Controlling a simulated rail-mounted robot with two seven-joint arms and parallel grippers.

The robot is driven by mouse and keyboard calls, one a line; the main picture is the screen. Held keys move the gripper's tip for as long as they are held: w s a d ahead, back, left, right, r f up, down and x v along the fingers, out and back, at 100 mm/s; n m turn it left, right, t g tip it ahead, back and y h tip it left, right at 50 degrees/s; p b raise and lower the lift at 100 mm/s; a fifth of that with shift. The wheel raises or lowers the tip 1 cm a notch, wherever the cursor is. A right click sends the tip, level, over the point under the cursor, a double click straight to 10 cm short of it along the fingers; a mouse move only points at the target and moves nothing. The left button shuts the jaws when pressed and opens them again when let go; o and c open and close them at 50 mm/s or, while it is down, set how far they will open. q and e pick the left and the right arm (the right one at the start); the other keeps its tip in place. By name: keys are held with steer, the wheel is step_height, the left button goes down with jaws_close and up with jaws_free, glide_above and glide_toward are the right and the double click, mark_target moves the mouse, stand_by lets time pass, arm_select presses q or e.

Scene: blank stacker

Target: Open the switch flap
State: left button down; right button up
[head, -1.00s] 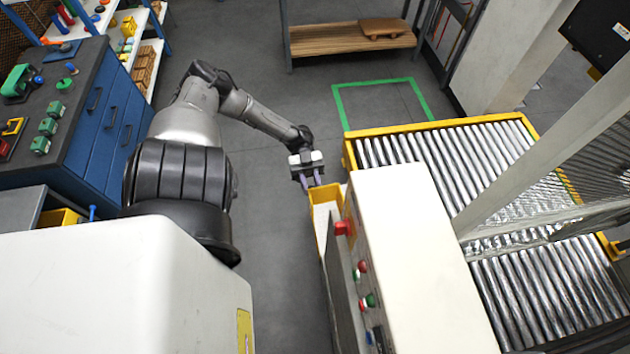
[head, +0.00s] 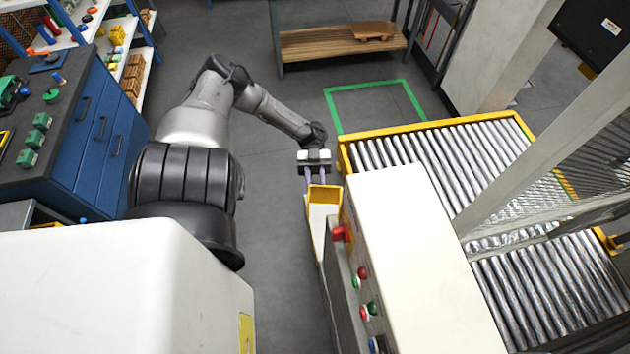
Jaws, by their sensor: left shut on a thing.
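A yellow flap (head: 325,195) shows at the far end of a narrow yellow-edged box with a pale inside (head: 319,226), on the left side of the cream control cabinet. I take it for the switch flap; its hinge cannot be made out. My left gripper (head: 315,179) reaches in from above, its two purple fingers at the flap's far top edge. It is shut on the flap, and the fingertips are partly hidden behind it. My right gripper is not in view.
The cabinet (head: 420,260) carries a red switch (head: 342,233) and several red and green buttons close by. A yellow-framed roller conveyor (head: 430,155) lies to the right. A blue drawer bench (head: 105,140) stands left. Grey floor between is clear.

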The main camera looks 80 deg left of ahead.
arm_select(q)
steer(key=c, duration=1.1)
jaws_free()
steer(key=shift+w+d, duration=0.1)
steer(key=shift+d, duration=0.05)
steer(key=shift+o, duration=0.9)
steer(key=a+b, duration=0.6)
steer(key=a, duration=0.8)
steer(key=shift+w, duration=0.35)
